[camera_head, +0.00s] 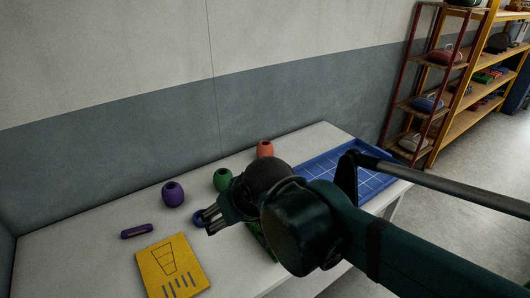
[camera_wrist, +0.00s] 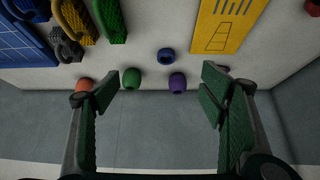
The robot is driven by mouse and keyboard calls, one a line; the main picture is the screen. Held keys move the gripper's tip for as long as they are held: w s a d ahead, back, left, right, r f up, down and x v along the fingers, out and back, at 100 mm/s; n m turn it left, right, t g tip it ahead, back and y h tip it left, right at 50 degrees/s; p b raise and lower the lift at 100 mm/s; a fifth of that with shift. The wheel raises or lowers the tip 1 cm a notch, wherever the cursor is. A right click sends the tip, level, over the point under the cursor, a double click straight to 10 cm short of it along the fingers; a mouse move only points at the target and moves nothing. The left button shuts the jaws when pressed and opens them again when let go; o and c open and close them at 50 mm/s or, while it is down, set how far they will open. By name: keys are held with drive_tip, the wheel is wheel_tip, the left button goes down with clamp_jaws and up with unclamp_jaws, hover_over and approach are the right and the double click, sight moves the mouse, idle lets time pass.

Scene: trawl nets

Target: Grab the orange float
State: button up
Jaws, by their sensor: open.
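The orange float (camera_head: 265,149) is a small rounded piece with a dark hole in its top, standing at the back of the white table near the wall. In the wrist view the orange float (camera_wrist: 84,85) shows at the left, partly covered by my left finger. My gripper (camera_head: 208,222) is over the table, in front of and to the left of the orange float. In the wrist view my gripper (camera_wrist: 160,95) has its fingers wide apart with nothing held between them. The orange float is not between the fingers.
A green float (camera_head: 222,180) and a purple float (camera_head: 173,194) stand left of the orange one. A blue float (camera_wrist: 166,57) lies nearer. A blue gridded tray (camera_head: 380,152), yellow board (camera_head: 172,265) and purple tool (camera_head: 137,231) are on the table (camera_head: 90,225). The wall is close behind.

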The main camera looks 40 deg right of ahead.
drive_tip(key=w+d+r+m+h+p, duration=0.1)
drive_tip(key=w+d+r, duration=0.15)
drive_tip(key=w, duration=0.35)
drive_tip(key=w+d+r+m, duration=0.1)
drive_tip(key=w+d+m, duration=0.1)
drive_tip(key=w+d, duration=0.3)
drive_tip(key=m+g+h+p, duration=0.2)
drive_tip(key=m+h, duration=0.1)
drive_tip(key=m, duration=0.2)
hover_over(262, 146)
drive_tip(key=s+a, duration=0.8)
drive_tip(key=a, duration=0.5)
wheel_tip(262, 146, down, 8)
drive_tip(key=w+d+f+m, duration=0.1)
drive_tip(key=w+d+f, duration=0.1)
drive_tip(key=d+f, duration=0.1)
drive_tip(key=w+d+f+m+g+p, duration=0.1)
drive_tip(key=w+d+f, duration=0.1)
drive_tip(key=d+f, duration=0.2)
drive_tip(key=w+d+f+h, duration=0.1)
drive_tip(key=w+d+f, duration=0.2)
drive_tip(key=d+f, duration=0.1)
drive_tip(key=shift+d+f+m, duration=0.15)
drive_tip(key=shift+f+m, duration=0.05)
drive_tip(key=shift+m, duration=0.2)
drive_tip(key=shift+d+f, duration=0.25)
drive_tip(key=shift+f, duration=0.1)
drive_tip(key=shift+w+f, duration=0.1)
drive_tip(key=shift+x, duration=1.2)
drive_tip(key=shift+d, duration=0.15)
